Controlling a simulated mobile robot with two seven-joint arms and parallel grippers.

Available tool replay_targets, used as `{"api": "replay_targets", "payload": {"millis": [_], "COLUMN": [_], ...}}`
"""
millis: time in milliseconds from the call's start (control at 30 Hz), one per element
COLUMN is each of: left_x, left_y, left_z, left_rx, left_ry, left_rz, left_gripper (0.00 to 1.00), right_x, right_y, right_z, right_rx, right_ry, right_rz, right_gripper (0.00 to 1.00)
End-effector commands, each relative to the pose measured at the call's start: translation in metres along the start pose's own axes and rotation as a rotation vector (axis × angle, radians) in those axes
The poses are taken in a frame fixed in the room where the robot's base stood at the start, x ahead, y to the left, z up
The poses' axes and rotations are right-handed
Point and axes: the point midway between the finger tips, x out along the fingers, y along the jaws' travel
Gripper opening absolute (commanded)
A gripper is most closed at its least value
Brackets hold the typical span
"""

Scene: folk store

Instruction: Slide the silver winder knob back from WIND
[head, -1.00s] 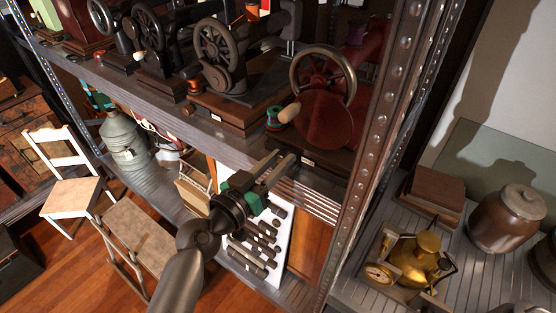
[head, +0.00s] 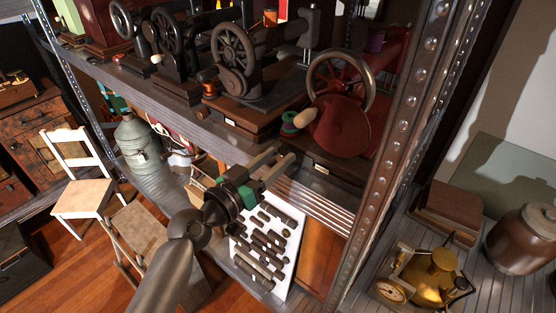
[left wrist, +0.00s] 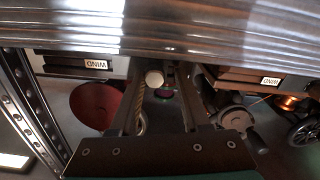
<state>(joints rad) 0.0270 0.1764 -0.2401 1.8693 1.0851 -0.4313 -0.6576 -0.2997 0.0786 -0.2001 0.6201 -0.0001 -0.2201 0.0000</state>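The red sewing machine (head: 340,130) stands on a dark wooden base on the upper shelf, with a pale label (head: 320,168) on its front. In the left wrist view, which is upside down, its WIND label (left wrist: 95,64) reads clearly beside a dark slot. A second WIND label (left wrist: 271,81) is on the neighbouring black machine (head: 240,75). My right gripper is not in view.
The red machine's pale wooden crank handle (head: 306,117) sticks out towards me above the gripper. The metal shelf edge (head: 190,122) and a perforated upright (head: 400,120) are close. A white board (head: 270,240) with dark rolls stands below. A brass device (head: 435,278) sits at lower right.

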Motion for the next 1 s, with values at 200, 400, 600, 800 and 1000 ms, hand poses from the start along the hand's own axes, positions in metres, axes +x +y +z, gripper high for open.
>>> {"api": "replay_targets", "payload": {"millis": [200,400,600,800,1000], "left_x": [0.0,-0.001,-0.021,-0.059,-0.097], "left_y": [0.001,0.001,0.001,0.001,0.001], "left_z": [0.0,0.0,0.002,0.004,0.004], "left_rx": [0.0,0.0,0.003,0.005,0.003], "left_ry": [0.0,0.0,-0.002,-0.005,-0.005], "left_rz": [0.002,0.003,0.002,0.003,0.002], "left_gripper": [0.61,0.61,0.61,0.61,0.61], "right_x": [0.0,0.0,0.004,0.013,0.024], "right_y": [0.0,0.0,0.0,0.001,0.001], "right_z": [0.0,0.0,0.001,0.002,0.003], "right_rx": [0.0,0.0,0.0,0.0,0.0], "right_ry": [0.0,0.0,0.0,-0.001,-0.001], "right_rz": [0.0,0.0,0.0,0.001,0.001], "right_gripper": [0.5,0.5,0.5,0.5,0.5]}}
